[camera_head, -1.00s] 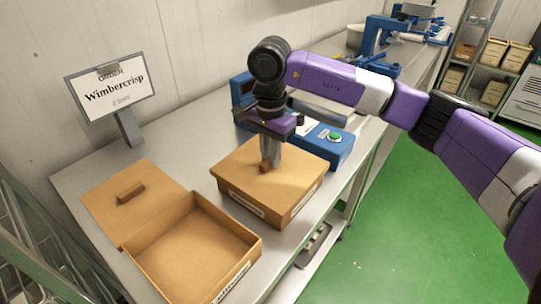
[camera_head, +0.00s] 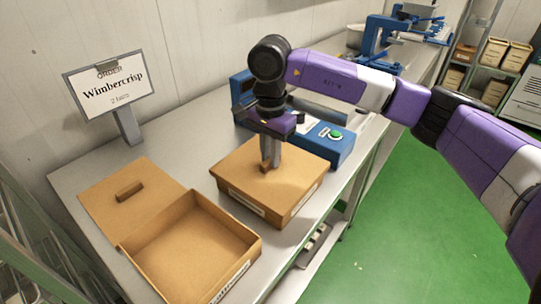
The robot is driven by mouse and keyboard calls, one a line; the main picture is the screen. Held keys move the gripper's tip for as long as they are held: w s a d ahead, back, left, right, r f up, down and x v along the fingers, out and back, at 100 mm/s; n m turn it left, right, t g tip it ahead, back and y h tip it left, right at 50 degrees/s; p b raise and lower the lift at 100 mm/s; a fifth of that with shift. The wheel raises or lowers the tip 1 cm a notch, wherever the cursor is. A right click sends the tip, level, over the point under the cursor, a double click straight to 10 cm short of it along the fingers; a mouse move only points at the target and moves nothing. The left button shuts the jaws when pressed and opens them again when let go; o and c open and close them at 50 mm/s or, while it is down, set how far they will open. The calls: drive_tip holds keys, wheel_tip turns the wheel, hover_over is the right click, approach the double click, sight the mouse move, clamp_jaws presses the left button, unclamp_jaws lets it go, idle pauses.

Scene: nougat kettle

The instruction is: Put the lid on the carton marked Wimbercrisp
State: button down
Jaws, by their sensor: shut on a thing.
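A brown carton (camera_head: 262,208) stands mid-table with a flat lid (camera_head: 295,169) on top; the lid looks level and seated. My gripper (camera_head: 267,167) points straight down and is shut on the small block handle of this lid. An open, empty carton (camera_head: 228,232) stands at the front left. A second lid (camera_head: 107,201) with a block handle lies flat on the table beside it, at its upper left. Both cartons have white labels on their front sides, too small and slanted to read here.
An order sign (camera_head: 110,85) reading "Wimbercrisp" stands at the table's back left. A blue machine with a green button (camera_head: 335,134) stands close behind the lidded carton. Blue equipment (camera_head: 378,42) is farther back. Bare table (camera_head: 185,155) lies left of the lidded carton.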

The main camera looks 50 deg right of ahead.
idle(0.4)
drive_tip(key=c, duration=0.9)
unclamp_jaws()
drive_tip(key=shift+r+p, duration=1.6)
drive_tip(key=shift+r, duration=2.35)
